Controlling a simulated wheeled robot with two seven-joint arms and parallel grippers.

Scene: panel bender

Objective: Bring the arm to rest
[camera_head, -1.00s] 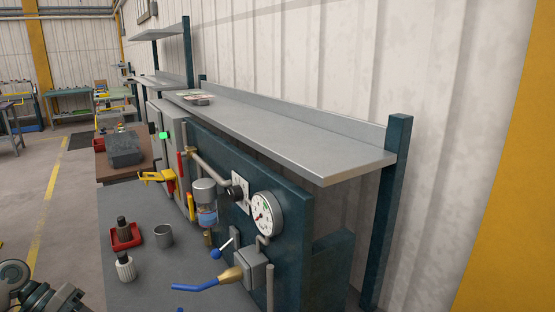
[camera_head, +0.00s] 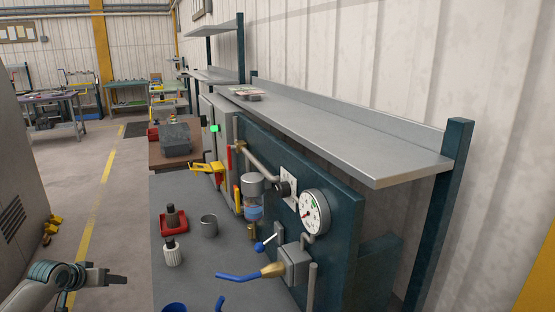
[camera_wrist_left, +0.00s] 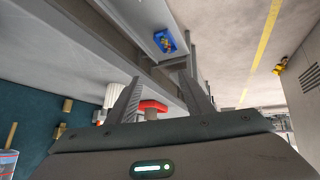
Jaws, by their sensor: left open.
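My left arm comes in at the lower left of the head view. Its gripper (camera_head: 108,274) is over the floor, to the left of the grey bench and apart from it. In the left wrist view the two fingers of the left gripper (camera_wrist_left: 162,90) are spread, with nothing held between them. A red tray (camera_wrist_left: 152,107) shows beyond and between the fingers there. My right gripper is not in view.
The grey bench (camera_head: 188,275) carries a red tray (camera_head: 165,226) with a dark-topped part, a white knurled part (camera_head: 172,253) and a metal cup (camera_head: 209,226). A gauge (camera_head: 314,212) and blue lever (camera_head: 238,277) stand right. A grey cabinet (camera_head: 30,190) stands left; floor lies between.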

